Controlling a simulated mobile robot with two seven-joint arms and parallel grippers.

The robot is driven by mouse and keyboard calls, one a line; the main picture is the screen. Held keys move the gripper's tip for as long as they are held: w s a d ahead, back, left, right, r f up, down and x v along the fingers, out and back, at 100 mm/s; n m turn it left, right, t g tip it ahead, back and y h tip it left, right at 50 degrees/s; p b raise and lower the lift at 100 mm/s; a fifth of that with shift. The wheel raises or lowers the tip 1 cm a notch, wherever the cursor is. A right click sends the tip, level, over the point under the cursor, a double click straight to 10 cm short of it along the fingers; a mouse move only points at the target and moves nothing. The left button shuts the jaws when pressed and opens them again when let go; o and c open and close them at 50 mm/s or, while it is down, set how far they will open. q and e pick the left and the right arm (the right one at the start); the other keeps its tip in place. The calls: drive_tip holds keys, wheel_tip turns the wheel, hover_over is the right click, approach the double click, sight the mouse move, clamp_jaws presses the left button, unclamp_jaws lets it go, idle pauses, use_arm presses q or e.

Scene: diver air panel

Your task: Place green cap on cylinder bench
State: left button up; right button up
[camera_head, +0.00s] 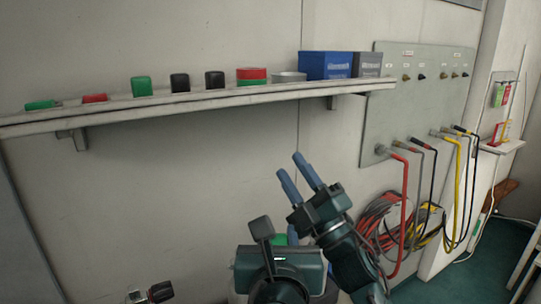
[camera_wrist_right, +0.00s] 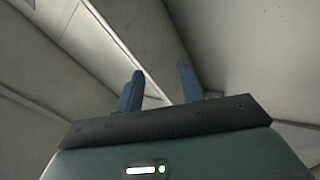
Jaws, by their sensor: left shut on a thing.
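My left gripper (camera_head: 286,238) is low in the middle of the head view, with one blue finger showing. Its body hides most of a green thing (camera_head: 279,240) at its fingers, which looks like the green cap; the gripper is shut on it. My right gripper (camera_head: 298,172) is just above and to the right, pointing up and left. Its two blue fingers are apart with nothing between them; they also show open and empty in the right wrist view (camera_wrist_right: 158,88). The cylinder bench cannot be made out.
A wall shelf (camera_head: 210,100) holds green, red and black pieces, a grey disc (camera_head: 289,77), a blue box (camera_head: 326,65) and a grey box (camera_head: 367,64). A hose panel (camera_head: 420,95) with coiled hoses (camera_head: 382,222) is at right. A black-knobbed valve (camera_head: 160,291) is at lower left.

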drive_tip(key=s+a+r+n+g+y, duration=0.6)
drive_tip(key=a+r+n+g+y, duration=0.45)
drive_tip(key=n+g, duration=0.6)
drive_tip(key=s+a+f+n+g+h, duration=0.2)
drive_tip(key=s+a+n+g+h, duration=0.4)
drive_tip(key=n+g, duration=0.25)
drive_tip(key=n+t+h, duration=0.3)
drive_tip(key=n+h, duration=0.2)
drive_tip(key=h, duration=1.6)
approach(282, 239)
drive_tip(key=x, duration=0.9)
drive_tip(key=shift+a+f, duration=0.15)
drive_tip(key=shift+a, duration=0.2)
drive_tip(key=shift+c, duration=0.5)
